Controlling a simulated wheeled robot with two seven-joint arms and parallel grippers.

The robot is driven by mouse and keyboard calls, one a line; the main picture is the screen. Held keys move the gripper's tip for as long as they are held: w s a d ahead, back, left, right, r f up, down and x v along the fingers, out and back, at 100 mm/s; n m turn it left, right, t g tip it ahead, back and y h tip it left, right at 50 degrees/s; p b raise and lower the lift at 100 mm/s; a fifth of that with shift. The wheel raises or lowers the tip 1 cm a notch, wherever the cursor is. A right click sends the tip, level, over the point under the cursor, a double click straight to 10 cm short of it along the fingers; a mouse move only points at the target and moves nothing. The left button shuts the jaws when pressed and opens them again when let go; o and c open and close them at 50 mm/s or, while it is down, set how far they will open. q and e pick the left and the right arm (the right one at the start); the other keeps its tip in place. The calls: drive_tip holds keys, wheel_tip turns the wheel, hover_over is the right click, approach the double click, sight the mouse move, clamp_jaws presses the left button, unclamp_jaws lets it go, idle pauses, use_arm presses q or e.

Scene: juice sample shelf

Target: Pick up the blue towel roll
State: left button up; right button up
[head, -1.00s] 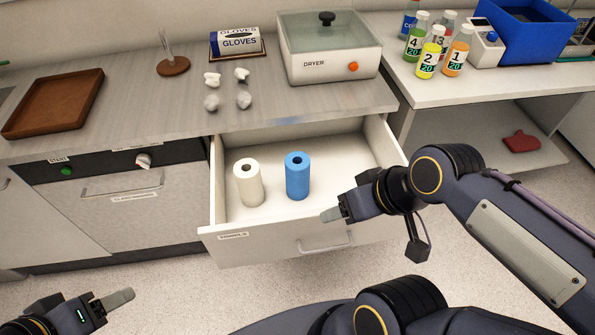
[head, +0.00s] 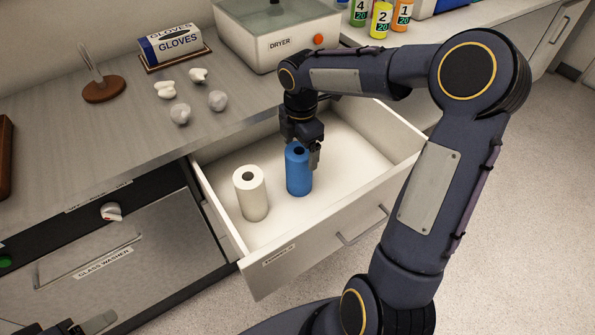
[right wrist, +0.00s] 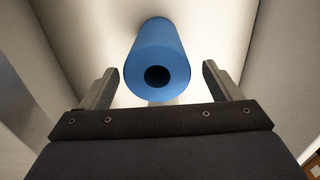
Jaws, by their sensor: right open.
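The blue towel roll (head: 298,172) stands upright in the open drawer, to the right of a white towel roll (head: 251,194). My right gripper (head: 303,150) is over the drawer at the blue roll's top, pointing down. In the right wrist view the blue roll (right wrist: 157,62) lies between the two open fingers (right wrist: 160,88), with a gap on each side. In the head view the gripper's far finger is partly hidden by the roll. My left gripper (head: 92,325) shows only in part at the bottom left edge.
The drawer's front wall (head: 335,225) and side walls stand around the rolls. The counter above holds a dryer (head: 278,35), a glove box (head: 171,43), several small pale lumps and a brown-based stand (head: 104,89). Free drawer floor lies right of the blue roll.

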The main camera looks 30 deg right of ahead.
wheel_tip(320, 180, down, 6)
drive_tip(key=shift+w+r+b, duration=0.15)
drive_tip(key=shift+r+b, duration=0.05)
drive_tip(key=shift+b, duration=0.2)
drive_tip(key=c, duration=1.2)
